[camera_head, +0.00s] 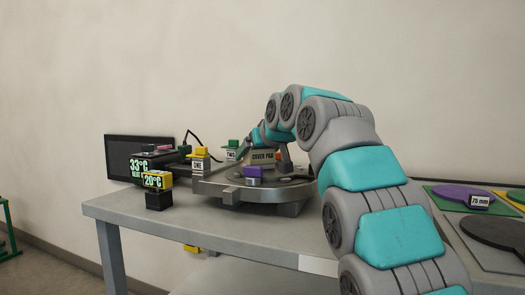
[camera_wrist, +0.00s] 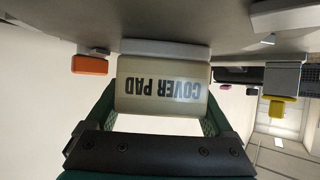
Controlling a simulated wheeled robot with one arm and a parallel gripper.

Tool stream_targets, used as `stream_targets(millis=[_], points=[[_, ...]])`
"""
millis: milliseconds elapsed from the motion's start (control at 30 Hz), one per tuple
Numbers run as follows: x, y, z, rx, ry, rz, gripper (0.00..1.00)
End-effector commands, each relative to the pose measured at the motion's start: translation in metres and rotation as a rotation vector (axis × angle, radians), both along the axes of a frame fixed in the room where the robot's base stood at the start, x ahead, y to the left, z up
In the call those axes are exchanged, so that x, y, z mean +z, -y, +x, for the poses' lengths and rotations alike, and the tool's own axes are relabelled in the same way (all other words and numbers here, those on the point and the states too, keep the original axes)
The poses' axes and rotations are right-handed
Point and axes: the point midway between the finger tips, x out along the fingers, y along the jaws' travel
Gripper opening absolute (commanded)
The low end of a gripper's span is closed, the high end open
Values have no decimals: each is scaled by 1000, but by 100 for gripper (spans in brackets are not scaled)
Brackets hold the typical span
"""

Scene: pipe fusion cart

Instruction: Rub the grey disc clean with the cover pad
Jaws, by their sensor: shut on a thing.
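My gripper (camera_wrist: 162,108) is shut on the cover pad (camera_wrist: 163,86), a beige block with dark "COVER PAD" lettering, upside down in the wrist view. In the head view the cover pad (camera_head: 262,157) is at the round grey fixture (camera_head: 222,188) on the cart, with my arm reaching over from the right. The pad's far edge lies close to a pale strip and a broad grey surface (camera_wrist: 190,22) in the wrist view; I cannot tell if they touch. The grey disc's face is not clearly distinguishable, as the pad and my arm cover part of the fixture.
Yellow block "ONE" (camera_head: 199,160), green-topped block "TWO" (camera_head: 232,153) and a purple block (camera_head: 253,171) stand around the fixture. A dark screen (camera_head: 125,152) and "20°C" block (camera_head: 157,181) are left. Purple (camera_head: 462,194) and dark paddles (camera_head: 497,232) lie right. The front-left cart top is clear.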

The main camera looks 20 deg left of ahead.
Motion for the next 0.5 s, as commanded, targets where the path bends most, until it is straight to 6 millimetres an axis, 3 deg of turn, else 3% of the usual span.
stream_targets(millis=[167, 500], points=[[1, -11, 1, 0, 2, 1, 32], [1, -11, 1, 0, 1, 1, 32]])
